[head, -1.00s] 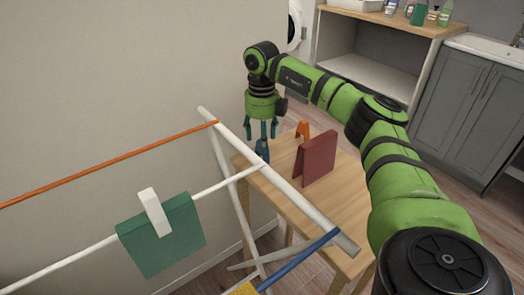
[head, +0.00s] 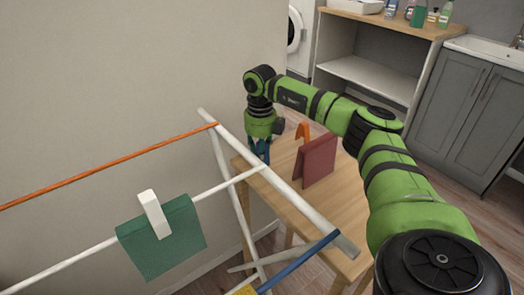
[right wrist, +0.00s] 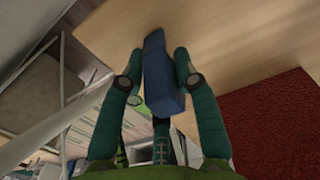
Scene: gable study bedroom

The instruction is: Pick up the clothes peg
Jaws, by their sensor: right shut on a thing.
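A blue clothes peg (right wrist: 160,82) stands upright at the left end of the small wooden table. In the head view the fingers and the drying rack mostly hide the peg. An orange clothes peg (head: 303,131) stands on the table a little to the right of the gripper. A white clothes peg (head: 153,214) clips a green cloth (head: 165,243) onto the rack. My left gripper is not in view.
A dark red folded piece (head: 317,161) stands on the wooden table (head: 290,198), close to the gripper's right. The drying rack (head: 277,179) with its white bars is in front of the table. A wall is on the left, with a shelf and sink cabinet behind.

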